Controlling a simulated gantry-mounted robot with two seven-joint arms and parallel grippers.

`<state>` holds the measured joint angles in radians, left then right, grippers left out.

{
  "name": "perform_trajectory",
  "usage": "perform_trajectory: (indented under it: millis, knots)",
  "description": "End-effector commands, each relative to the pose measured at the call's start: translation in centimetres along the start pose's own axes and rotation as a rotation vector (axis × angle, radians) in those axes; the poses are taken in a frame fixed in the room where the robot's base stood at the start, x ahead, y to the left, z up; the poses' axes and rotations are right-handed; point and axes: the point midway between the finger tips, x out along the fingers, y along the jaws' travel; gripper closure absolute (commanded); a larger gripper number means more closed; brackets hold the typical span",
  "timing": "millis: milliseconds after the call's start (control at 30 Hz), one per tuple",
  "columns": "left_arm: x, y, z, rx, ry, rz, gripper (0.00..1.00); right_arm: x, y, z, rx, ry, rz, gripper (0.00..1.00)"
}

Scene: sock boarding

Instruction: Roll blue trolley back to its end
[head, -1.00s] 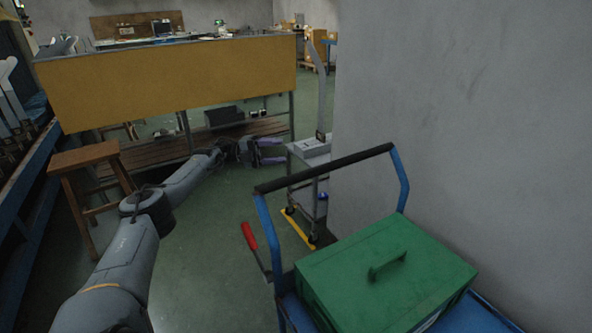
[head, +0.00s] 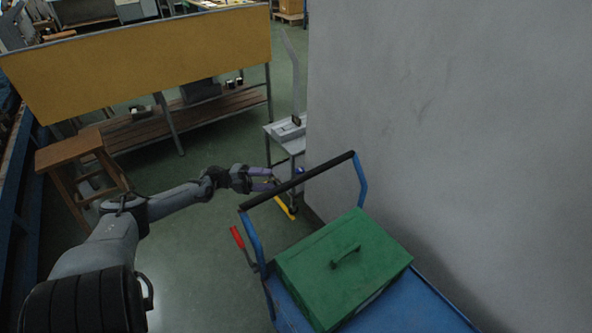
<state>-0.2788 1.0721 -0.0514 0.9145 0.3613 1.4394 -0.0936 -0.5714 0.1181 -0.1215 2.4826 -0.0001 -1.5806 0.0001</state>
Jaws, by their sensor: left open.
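The blue trolley (head: 420,303) stands at the lower right beside the grey wall. Its handle frame is blue with a black crossbar (head: 297,181). A green box (head: 343,265) with a top grip sits on its deck. A lever with a red grip (head: 237,237) sticks out at the trolley's left side. My left gripper (head: 272,179) is open, its purple fingers pointing right, just behind the left part of the crossbar in the picture. I cannot tell whether it touches the bar. My right gripper is not in view.
A grey wall (head: 450,130) borders the trolley on the right. A wooden stool (head: 72,153) and a yellow-panelled bench (head: 140,62) are at the left. Green floor (head: 195,265) left of the trolley is clear.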

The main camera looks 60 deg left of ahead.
Motion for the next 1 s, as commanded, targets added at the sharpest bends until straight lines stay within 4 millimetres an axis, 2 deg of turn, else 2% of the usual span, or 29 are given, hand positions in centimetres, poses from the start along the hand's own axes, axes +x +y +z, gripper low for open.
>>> perform_trajectory:
  millis: [167,700,1000]
  knots:
    - [1.2,-0.1,-0.1,-0.003,0.002,0.003,0.47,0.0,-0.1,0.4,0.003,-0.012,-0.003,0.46]
    - [9.2,-0.1,-0.1,-0.002,0.002,0.002,0.47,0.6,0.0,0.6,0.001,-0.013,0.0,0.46]
    - [10.6,-0.1,-0.1,-0.002,0.0,0.003,0.47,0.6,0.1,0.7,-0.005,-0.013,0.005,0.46]
